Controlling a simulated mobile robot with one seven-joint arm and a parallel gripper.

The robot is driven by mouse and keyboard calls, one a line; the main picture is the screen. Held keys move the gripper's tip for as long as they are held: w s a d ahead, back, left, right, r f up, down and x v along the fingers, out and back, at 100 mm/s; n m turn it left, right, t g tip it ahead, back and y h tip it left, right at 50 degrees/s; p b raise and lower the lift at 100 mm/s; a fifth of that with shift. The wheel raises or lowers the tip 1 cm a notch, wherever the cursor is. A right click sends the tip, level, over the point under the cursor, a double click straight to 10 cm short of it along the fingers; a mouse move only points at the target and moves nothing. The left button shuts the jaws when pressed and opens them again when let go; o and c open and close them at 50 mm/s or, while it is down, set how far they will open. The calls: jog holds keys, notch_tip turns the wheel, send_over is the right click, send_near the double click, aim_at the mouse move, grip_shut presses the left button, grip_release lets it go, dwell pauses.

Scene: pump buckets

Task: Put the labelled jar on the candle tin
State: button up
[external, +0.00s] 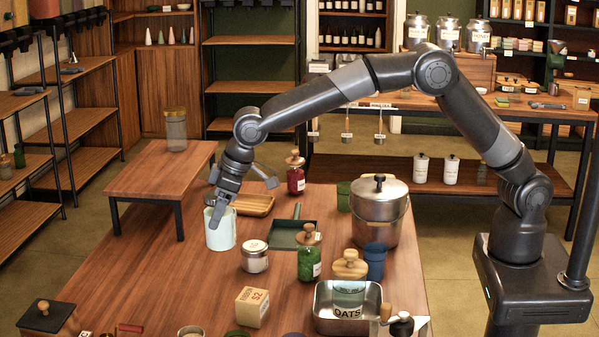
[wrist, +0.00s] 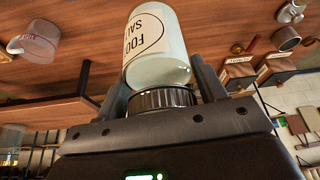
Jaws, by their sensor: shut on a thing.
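The labelled jar (external: 220,232) is pale mint, upright, over the left part of the long wooden table. In the wrist view the jar (wrist: 157,50) shows a cream label, partly reading "FOO" and "SAL", and a dark ribbed lid (wrist: 162,98). My gripper (external: 219,207) points down over it, its fingers shut on either side of the lid; the fingers also show in the wrist view (wrist: 162,92). I cannot tell whether its base touches the table. A squat pale container with a light top and red-marked label (external: 255,258), probably the candle tin, stands right of the jar.
Near the jar are a wooden tray (external: 254,206), a dark green dustpan (external: 291,233) and a green bottle (external: 309,264). A steel bucket (external: 380,213) stands farther right. A small box (external: 251,307) is in front.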

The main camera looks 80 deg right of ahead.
jog(key=s+d+r+m, duration=0.1)
jog(key=s+d+r, duration=0.1)
jog(key=s+d, duration=0.35)
jog(key=s+d+r+m+h, duration=0.1)
jog(key=s+d, duration=0.1)
jog(key=d, duration=0.7)
jog(key=s+d+r, duration=0.2)
jog(key=s+d, duration=0.1)
jog(key=d, duration=0.4)
jog(key=shift+m, duration=0.3)
jog(key=shift+w+a+f, duration=0.85)
jog(key=shift+a+f, duration=0.8)
jog(key=shift+f, duration=0.15)
jog(key=shift+w+a+f, duration=0.8)
jog(key=shift+a+f, duration=0.9)
jog(key=shift+f, duration=0.05)
jog(key=shift+w+a+f, duration=0.85)
jog(key=shift+a+f, duration=0.8)
jog(key=shift+f, duration=0.15)
jog(key=shift+f, duration=0.15)
jog(key=o, duration=1.2)
